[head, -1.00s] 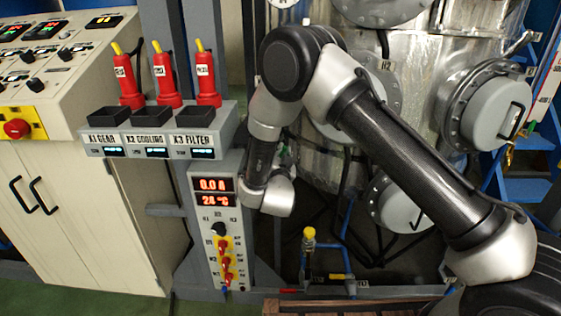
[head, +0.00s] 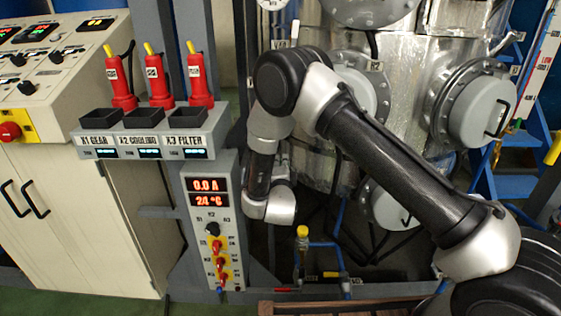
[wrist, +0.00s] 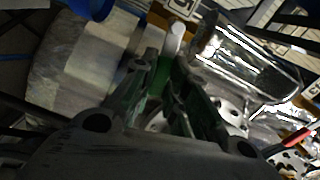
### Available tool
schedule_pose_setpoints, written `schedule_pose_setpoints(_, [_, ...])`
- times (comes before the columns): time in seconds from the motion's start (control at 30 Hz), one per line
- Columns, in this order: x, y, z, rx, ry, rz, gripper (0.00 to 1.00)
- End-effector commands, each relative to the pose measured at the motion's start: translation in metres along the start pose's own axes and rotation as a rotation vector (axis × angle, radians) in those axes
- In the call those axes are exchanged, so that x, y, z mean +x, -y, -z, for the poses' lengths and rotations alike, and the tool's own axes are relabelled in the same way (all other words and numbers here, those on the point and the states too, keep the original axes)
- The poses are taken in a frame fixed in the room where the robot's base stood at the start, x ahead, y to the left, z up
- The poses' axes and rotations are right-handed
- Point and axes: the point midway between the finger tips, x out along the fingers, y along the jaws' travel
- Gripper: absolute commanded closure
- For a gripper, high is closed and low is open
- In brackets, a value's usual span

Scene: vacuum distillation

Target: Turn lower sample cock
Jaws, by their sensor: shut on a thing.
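In the wrist view my gripper (wrist: 163,88) points into the vessel's pipework, its two dark fingers close together. Between and just beyond them is a narrow green part with a rounded white end (wrist: 174,40), which looks like the handle of the lower sample cock. The fingers are shut on it, though the contact itself is dark and partly hidden. The cock's body and the angle of its handle cannot be made out. In the head view my wrist is beside the silver vessel (head: 410,65), and my fingers and the cock are hidden.
A control post with red displays (head: 208,192) stands just left of my wrist. A yellow-topped valve (head: 302,231) on blue pipe is low beside it. A flanged port (head: 480,108) is at right.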

Motion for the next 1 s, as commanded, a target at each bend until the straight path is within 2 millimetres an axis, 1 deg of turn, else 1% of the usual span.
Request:
schedule_pose_setpoints(0.1, [-0.0005,-0.0046,0.0004,0.063,-0.001,-0.002,1.00])
schedule_pose_setpoints(0.33, [-0.0007,-0.0091,0.0000,0.144,-0.001,-0.003,1.00])
schedule_pose_setpoints(0.9, [-0.0009,-0.0112,-0.0002,0.174,-0.001,-0.005,1.00])
schedule_pose_setpoints(0.93, [-0.0009,-0.0112,-0.0002,0.174,-0.001,-0.005,0.79])
schedule_pose_setpoints(1.0, [-0.0009,-0.0111,-0.0002,0.173,-0.001,-0.005,0.66])
